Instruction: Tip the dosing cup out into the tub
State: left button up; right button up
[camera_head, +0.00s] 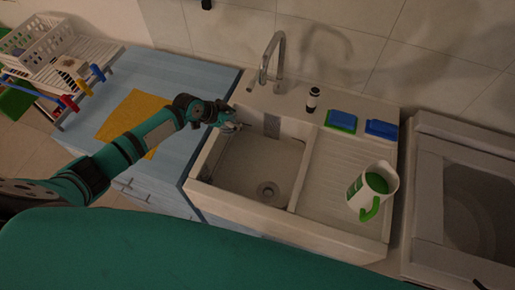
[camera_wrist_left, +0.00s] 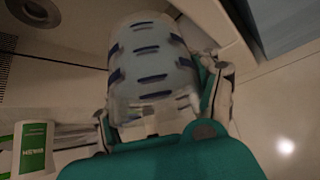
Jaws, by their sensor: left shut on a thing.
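My left gripper (camera_head: 232,126) is over the left part of the white sink tub (camera_head: 228,176), near its rim. In the left wrist view it is shut on a pale, see-through dosing cup (camera_wrist_left: 152,62) with rows of dark blue marks, one finger on each side. In the head view the cup is too small and too much covered by the gripper to tell its tilt. Its contents cannot be made out. The tub's round drain (camera_head: 267,190) is to the lower right of the gripper, and the tub floor looks bare. My right gripper is not in view.
A white jug (camera_head: 357,190) with a green handle stands on the ribbed drainboard (camera_head: 335,165). Behind are a tap (camera_head: 265,66), a dark-and-white bottle (camera_head: 312,99) and blue sponges (camera_head: 381,129). A yellow cloth (camera_head: 128,112) lies on the blue counter (camera_head: 180,75).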

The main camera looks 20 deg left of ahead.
pick_arm(q)
jog(key=shift+s+d+r+y+p, duration=0.15)
jog(key=shift+d+y+p, duration=0.15)
jog(key=shift+p, duration=0.35)
jog(key=shift+d+f+m+y+p, duration=0.3)
jog(key=shift+d+f+y+p, duration=0.05)
jog(key=shift+y+p, duration=0.05)
jog(key=f, duration=0.1)
jog(key=d+f+y+b, duration=0.1)
jog(key=f+m+t+y+b, duration=0.1)
jog(key=f, duration=0.1)
jog(key=shift+s+d, duration=0.2)
jog(key=shift+s, duration=0.05)
jog(key=shift+s+d+r+y+b, duration=0.15)
jog(key=shift+d+y+b, duration=0.25)
jog(key=shift+y+b, duration=0.1)
jog(key=shift+s+d+r+m+t+y+b, duration=0.2)
jog(key=shift+d+r+m+t+y+b, duration=0.1)
jog(key=shift+d+m+t+y+b, duration=0.25)
jog(key=shift+d+r+m+y+b, duration=0.25)
jog(key=shift+r+m+y+b, duration=0.1)
jog(key=shift+y+b, duration=0.6)
dwell(0.9)
jog(key=shift+r+m+t+y+b, duration=0.4)
jog(key=shift+t+y+b, duration=0.3)
jog(key=shift+b, duration=0.25)
jog(key=shift+r+m+t+y+b, duration=0.35)
jog(key=shift+m+t+y+b, duration=0.1)
jog(key=shift+y+b, duration=0.4)
dwell(1.6)
